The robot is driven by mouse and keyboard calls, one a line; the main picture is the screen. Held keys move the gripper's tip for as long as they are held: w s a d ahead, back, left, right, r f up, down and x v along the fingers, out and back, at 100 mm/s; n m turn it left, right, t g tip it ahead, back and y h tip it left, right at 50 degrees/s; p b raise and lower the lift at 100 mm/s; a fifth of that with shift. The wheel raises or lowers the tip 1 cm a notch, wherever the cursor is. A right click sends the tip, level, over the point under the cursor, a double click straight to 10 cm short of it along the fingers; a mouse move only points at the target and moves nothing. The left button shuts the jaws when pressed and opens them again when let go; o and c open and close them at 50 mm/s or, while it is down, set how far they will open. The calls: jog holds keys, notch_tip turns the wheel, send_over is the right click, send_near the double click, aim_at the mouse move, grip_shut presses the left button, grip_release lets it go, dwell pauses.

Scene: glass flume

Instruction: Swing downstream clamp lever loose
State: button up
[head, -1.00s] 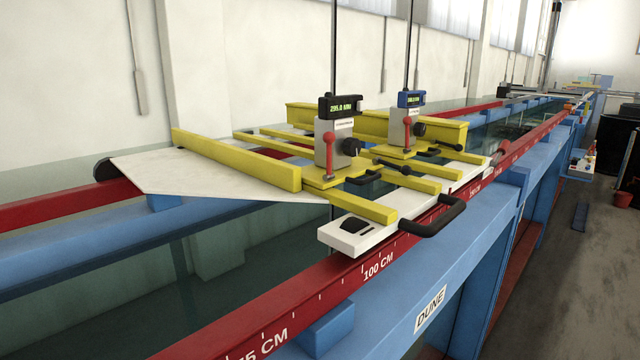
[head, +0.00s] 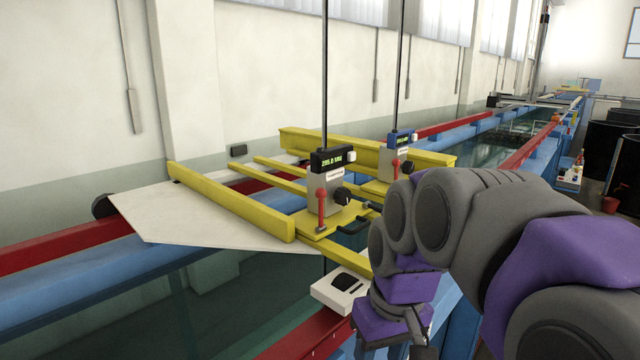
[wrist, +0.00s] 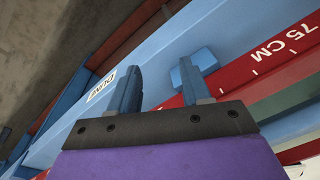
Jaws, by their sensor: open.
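Two point gauges stand on the yellow carriage. The nearer gauge (head: 325,190), with a black display, has an upright red lever (head: 321,209) on its front. The farther gauge (head: 390,165), with a blue display, has a smaller upright red lever (head: 396,168). I cannot tell which of these is the downstream clamp lever. My gripper (wrist: 158,82) is open and empty in the wrist view, its two fingers over the flume's side. In the head view my arm reaches down at the right, right of and below both levers, and hides the carriage's right end.
The yellow carriage frame (head: 228,200) spans the flume, with a white sloping plate (head: 205,222) at its left. A red rail (wrist: 245,80) marked 75 CM and a blue beam (wrist: 60,125) lie below my gripper. Black knobs sit beside the levers.

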jog(key=w+a+r+n+t+y+p, duration=0.1)
jog(key=w+a+r+p, duration=0.1)
jog(key=w+r+p, duration=0.6)
jog(key=w+a+r+n+t+p, duration=0.15)
jog(key=w+r, duration=0.35)
jog(key=r, duration=0.7)
jog(key=w+a+r+n+t+y+p, duration=0.1)
jog(key=w+r+p, duration=0.55)
jog(key=r, duration=0.35)
jog(key=b, duration=0.7)
send_near(323, 190)
jog(key=x, duration=0.5)
jog(key=shift+s, duration=0.15)
jog(key=shift+a+f, duration=0.1)
jog(key=shift+w+a+f, duration=0.1)
jog(key=shift+w+f, duration=0.2)
jog(key=shift+f, duration=0.1)
jog(key=shift+p+x, duration=0.3)
jog(key=shift+x, duration=3.1)
grip_shut()
